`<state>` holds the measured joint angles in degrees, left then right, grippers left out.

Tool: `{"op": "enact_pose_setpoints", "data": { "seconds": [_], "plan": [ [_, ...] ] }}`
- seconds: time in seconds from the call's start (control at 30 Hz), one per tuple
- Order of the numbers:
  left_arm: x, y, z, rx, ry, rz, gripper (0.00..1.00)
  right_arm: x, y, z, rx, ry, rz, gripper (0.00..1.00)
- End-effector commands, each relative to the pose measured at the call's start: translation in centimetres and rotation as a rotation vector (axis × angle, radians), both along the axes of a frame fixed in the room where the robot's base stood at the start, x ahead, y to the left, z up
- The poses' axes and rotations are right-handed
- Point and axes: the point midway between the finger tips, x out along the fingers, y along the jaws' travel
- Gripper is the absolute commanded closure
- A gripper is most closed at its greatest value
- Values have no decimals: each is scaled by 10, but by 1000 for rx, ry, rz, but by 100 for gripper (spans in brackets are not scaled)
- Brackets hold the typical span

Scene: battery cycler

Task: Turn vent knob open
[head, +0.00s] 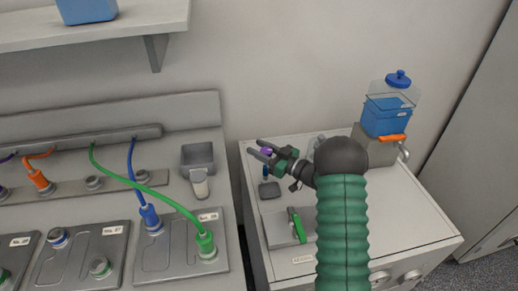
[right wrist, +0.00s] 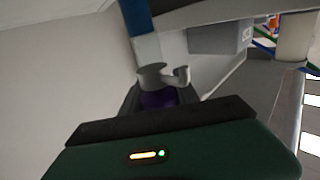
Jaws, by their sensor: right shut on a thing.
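My right gripper (head: 262,149) is at the back left of the white cabinet top, with its fingers pointing left. It is shut on a small purple thing (head: 266,152). In the right wrist view this purple thing (right wrist: 158,99) sits between the dark fingers, below a grey round piece with a side stub (right wrist: 163,75). I cannot tell whether it is the vent knob. A blue knob (head: 398,77) tops a clear container of blue liquid (head: 387,115) at the back right, apart from the gripper. An orange handle (head: 392,139) sits below that container. My left gripper is not in view.
A dark grey pad (head: 269,191) and a tray with a green-handled thing (head: 297,224) lie on the cabinet top. The left bench holds battery cells (head: 180,247), a green cable (head: 150,188) and a grey bin (head: 197,157). The cabinet's right part (head: 420,215) is clear.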

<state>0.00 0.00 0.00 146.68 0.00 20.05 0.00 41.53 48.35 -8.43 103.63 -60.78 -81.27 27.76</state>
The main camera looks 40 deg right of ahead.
Motion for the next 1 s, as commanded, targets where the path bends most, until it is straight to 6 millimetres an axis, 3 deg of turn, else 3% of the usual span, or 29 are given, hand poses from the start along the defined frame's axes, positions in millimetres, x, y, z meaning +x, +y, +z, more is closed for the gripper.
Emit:
{"op": "enact_pose_setpoints", "data": {
  "seconds": [0.43,0.47,0.6,1.0],
  "plan": [
    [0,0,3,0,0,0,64,-1,1,1,-2,-2,68,100],
    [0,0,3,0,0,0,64,-1,0,1,-2,-2,68,60],
    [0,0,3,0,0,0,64,-1,1,1,-2,-2,68,42],
    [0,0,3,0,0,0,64,-9,-2,0,-2,0,66,41]
  ]
}}
